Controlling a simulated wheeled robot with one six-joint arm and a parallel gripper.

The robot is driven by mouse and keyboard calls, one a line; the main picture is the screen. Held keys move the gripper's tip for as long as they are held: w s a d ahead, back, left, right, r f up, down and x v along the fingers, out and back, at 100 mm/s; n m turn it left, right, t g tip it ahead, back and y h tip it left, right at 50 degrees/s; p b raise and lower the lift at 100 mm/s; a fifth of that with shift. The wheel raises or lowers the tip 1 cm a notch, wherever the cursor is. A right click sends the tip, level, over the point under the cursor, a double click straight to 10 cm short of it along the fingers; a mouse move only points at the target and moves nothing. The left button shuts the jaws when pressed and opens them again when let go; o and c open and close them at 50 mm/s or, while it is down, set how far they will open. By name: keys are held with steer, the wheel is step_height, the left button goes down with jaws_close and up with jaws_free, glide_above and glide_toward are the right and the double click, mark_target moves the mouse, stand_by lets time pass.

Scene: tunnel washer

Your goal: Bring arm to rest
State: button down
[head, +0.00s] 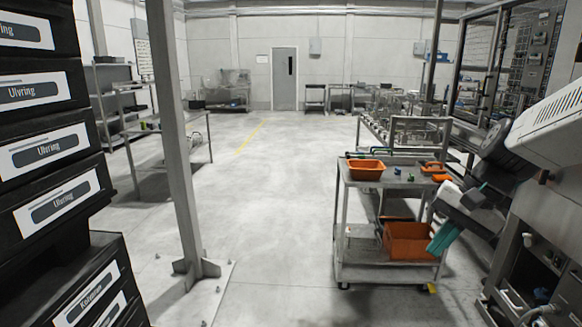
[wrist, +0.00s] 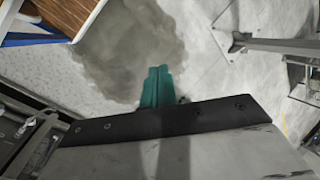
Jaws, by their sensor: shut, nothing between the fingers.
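My gripper (head: 440,238) has teal fingers and hangs at the right in the head view, pointing down and to the left. In that picture it overlaps the right side of the metal cart. In the wrist view the teal fingers of my gripper (wrist: 157,86) lie side by side, shut with nothing between them. Behind them is floor with a dark grey stain (wrist: 120,45). My arm comes in from the right edge of the head view.
A metal cart (head: 345,262) stands right of centre, with an orange tray (head: 366,170) on top and an orange bin (head: 402,243) below. A steel post (head: 178,140) and black labelled bins (head: 50,150) are at left. The middle floor (head: 250,200) is clear.

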steer(key=s+a+n+h, duration=0.1)
steer(key=s+n+h, duration=0.3)
steer(key=s, duration=1.6)
steer(key=shift+a+r+n+t+h, duration=0.15)
steer(key=shift+r+n+t+h, duration=0.25)
steer(key=shift+n, duration=0.9)
